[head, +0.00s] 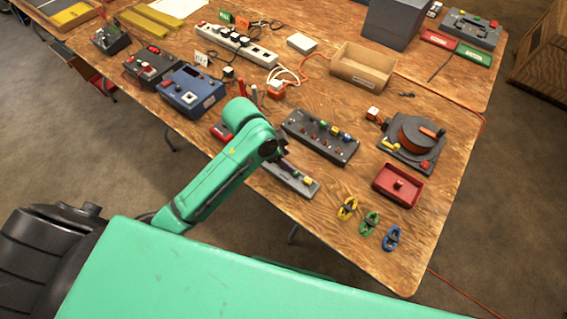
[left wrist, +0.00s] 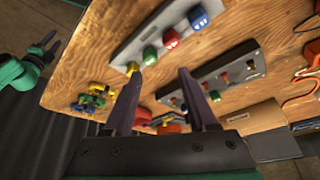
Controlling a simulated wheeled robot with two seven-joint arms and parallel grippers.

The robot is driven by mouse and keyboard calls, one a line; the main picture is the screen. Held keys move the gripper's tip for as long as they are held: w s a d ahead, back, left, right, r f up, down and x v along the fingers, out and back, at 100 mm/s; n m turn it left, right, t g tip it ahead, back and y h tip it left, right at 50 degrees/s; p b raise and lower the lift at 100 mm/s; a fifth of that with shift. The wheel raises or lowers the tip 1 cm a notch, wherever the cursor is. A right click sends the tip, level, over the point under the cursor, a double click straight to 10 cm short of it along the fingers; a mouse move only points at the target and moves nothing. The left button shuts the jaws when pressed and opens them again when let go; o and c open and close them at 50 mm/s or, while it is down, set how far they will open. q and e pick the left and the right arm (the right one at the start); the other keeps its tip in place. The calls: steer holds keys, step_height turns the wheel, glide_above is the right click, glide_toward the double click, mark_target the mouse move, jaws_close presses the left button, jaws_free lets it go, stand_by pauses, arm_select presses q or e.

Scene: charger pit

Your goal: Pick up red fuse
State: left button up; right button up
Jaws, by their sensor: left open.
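The red fuse (left wrist: 171,38) stands on a grey strip (left wrist: 136,47) between a green fuse (left wrist: 149,55) and a blue fuse (left wrist: 198,17). A yellow fuse (left wrist: 132,68) is at the strip's end. In the head view my left gripper (head: 282,155) is over this near strip (head: 298,187) and hides much of it; I cannot make out the red fuse there. In the left wrist view my left gripper (left wrist: 160,100) is open and empty, with the red fuse ahead, beyond its fingertips. Part of my right gripper (left wrist: 46,50) shows at the left edge; its jaw state is unclear.
A second grey panel (head: 320,137) with coloured parts lies just behind the near strip. A red tray (head: 398,186), a cable reel (head: 415,140) and yellow, green and blue links (head: 369,222) are to the right. A blue box (head: 191,91) is to the left.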

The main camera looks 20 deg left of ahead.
arm_select(q)
step_height(320, 180, up, 9)
steer(key=w+a+m+g+y, duration=0.3)
steer(key=m, duration=0.7)
steer(key=f, duration=0.4)
steer(key=s+d+f+p, duration=0.1)
steer(key=f, duration=0.4)
steer(key=f+p, duration=0.1)
steer(key=f, duration=0.3)
steer(key=shift+s+d+f, duration=0.15)
steer(key=shift+d, duration=0.05)
steer(key=shift+f, duration=0.35)
jaws_close()
